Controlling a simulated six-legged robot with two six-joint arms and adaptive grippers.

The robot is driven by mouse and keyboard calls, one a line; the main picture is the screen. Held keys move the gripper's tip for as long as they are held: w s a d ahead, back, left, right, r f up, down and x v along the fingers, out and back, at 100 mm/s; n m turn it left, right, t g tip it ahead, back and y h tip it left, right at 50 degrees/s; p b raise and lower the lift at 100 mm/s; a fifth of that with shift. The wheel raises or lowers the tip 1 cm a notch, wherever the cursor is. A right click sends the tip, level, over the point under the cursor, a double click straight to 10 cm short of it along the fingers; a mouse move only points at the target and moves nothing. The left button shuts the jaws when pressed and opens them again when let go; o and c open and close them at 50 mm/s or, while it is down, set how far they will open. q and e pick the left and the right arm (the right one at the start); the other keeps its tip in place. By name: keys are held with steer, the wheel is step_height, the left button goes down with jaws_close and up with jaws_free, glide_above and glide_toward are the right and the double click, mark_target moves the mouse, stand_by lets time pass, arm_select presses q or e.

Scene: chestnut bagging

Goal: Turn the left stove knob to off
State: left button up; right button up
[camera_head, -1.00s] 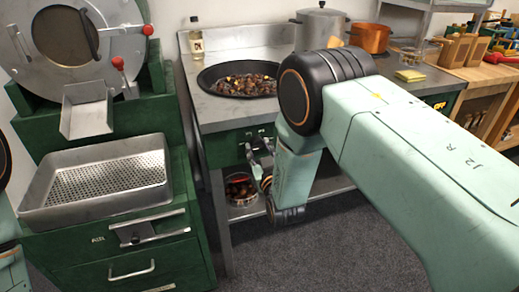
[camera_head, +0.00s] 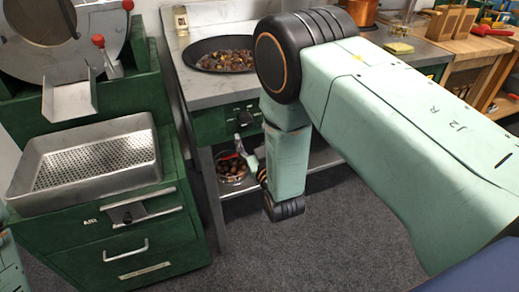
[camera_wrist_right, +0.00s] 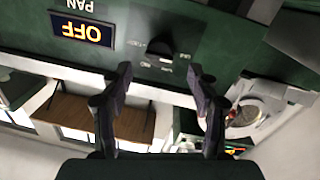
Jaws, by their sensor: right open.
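A dark stove knob (camera_head: 243,118) sits on the green front panel (camera_head: 212,125) of the stove, below the pan. In the right wrist view, which is upside down, the knob (camera_wrist_right: 168,51) has small printed labels around it; its setting is hard to read. An OFF display (camera_wrist_right: 81,30) with the word PAN is on the same panel. My right gripper (camera_wrist_right: 160,82) is open and empty, its fingers on either side of the knob's line and apart from it. In the head view this gripper (camera_head: 246,150) is small and partly hidden by my arm. My left gripper is out of view.
A black pan (camera_head: 192,62) of chestnuts stands on the steel worktop (camera_head: 196,92). A bowl of chestnuts (camera_head: 231,182) is on the shelf below. A green cabinet with a perforated tray (camera_head: 38,195) stands at left. The grey floor (camera_head: 330,240) in front is clear.

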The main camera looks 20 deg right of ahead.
steer(key=s, duration=0.6)
steer(key=shift+s+a, duration=0.15)
steer(key=shift+s, duration=0.15)
steer(key=s+d+f+g, duration=0.3)
steer(key=s+f+g, duration=0.7)
steer(key=s+f, duration=0.4)
steer(key=s+f+m+g, duration=0.1)
steer(key=s+g, duration=0.3)
steer(key=s, duration=0.6)
steer(key=s+d+f+m+g, duration=0.1)
steer(key=s+f+g, duration=0.2)
steer(key=s, duration=0.8)
steer(key=shift+s+d+f+g+y, duration=0.15)
steer(key=shift+f+g+y, duration=0.25)
steer(key=shift+g, duration=0.1)
